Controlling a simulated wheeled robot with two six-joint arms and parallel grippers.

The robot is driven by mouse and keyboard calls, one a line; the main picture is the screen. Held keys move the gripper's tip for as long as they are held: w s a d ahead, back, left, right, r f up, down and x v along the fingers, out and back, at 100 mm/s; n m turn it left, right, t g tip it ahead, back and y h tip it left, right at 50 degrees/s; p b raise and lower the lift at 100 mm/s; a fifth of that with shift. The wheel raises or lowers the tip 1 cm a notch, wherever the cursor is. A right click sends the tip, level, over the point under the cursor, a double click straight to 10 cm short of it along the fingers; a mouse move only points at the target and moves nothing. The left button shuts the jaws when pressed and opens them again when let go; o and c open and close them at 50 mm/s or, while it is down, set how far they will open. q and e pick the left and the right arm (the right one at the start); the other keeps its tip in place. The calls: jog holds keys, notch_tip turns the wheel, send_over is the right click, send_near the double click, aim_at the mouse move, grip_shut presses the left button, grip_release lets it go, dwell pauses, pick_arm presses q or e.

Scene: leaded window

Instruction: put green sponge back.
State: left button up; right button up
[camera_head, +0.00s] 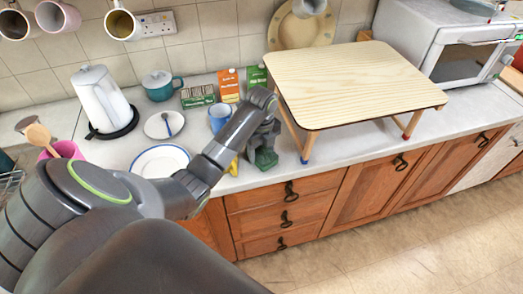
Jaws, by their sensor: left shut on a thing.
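My left gripper (264,146) reaches over the counter, pointing down just left of the wooden stand. It is shut on the green sponge (265,158), a dark green piece showing below the fingers near the counter's front edge. The fingers hide part of the sponge, and I cannot tell whether it touches the counter. My right gripper is not in view.
The wooden stand (350,82) is close on the gripper's right. A blue mug (219,118), a yellow item (233,167) and a white plate (160,161) lie to its left. An orange carton (229,85) and green carton (257,77) stand behind.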

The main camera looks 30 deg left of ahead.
aim_at(261, 152)
pick_arm(q)
jog(key=shift+s+f, duration=0.1)
jog(key=o, duration=0.9)
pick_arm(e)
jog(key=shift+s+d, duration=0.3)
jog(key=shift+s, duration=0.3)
pick_arm(q)
jog(key=shift+r, duration=0.2)
notch_tip(261, 152, up, 2)
jog(key=shift+r+b, duration=0.2)
jog(key=shift+b, duration=0.2)
jog(key=shift+r+p, duration=4.5)
jog(key=shift+r, duration=0.25)
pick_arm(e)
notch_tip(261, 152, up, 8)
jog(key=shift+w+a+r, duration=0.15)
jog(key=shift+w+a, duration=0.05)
pick_arm(q)
jog(key=shift+f, duration=0.1)
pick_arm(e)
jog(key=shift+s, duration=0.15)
